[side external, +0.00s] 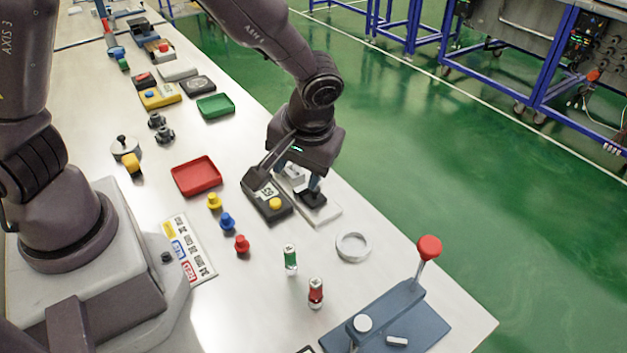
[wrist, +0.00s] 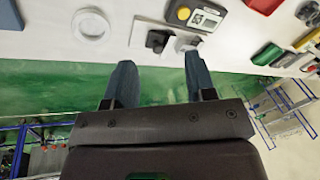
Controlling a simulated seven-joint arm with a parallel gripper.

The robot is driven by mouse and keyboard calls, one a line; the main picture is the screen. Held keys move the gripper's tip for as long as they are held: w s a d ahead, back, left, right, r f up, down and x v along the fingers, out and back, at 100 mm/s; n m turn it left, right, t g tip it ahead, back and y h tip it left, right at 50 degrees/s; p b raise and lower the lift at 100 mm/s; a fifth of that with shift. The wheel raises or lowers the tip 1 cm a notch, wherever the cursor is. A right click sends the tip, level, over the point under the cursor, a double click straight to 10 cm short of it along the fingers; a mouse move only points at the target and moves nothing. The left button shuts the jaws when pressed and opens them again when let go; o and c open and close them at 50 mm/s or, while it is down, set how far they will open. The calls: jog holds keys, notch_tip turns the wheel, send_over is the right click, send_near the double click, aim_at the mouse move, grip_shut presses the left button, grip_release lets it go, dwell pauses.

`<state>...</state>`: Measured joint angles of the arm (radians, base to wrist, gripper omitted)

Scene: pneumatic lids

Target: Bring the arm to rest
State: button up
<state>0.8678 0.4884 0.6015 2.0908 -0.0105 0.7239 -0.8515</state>
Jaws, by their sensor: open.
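My gripper (wrist: 157,75) is open, with its two blue-grey fingers apart and nothing between them in the wrist view. In the side external view my gripper hangs over the table's far edge, above a white plate (side external: 327,216) bearing a black block (side external: 313,199). The plate also shows beyond the fingertips in the wrist view (wrist: 143,38), with the black block (wrist: 157,40) on it. In the side external view the fingers are partly hidden by my wrist, so I cannot tell how high they are above the block.
A dark box with a yellow button (side external: 275,203) stands beside the plate. A white ring (side external: 352,246), green and red cylinders (side external: 290,260), and a blue-grey press with a red knob (side external: 429,247) lie nearer the front. Red (side external: 196,177) and green (side external: 215,106) trays stand farther back.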

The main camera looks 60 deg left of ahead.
jog(key=s+a+r+m+t+h, duration=0.1)
jog(key=s+a+r+m+t, duration=0.1)
jog(key=s+r, duration=0.4)
jog(key=s+a+r+m+t+h, duration=0.2)
jog(key=s+r, duration=0.5)
jog(key=r, duration=0.5)
jog(key=shift+a+r+m+t, duration=0.4)
jog(key=shift+a+m+t, duration=0.55)
jog(key=shift+a, duration=0.7)
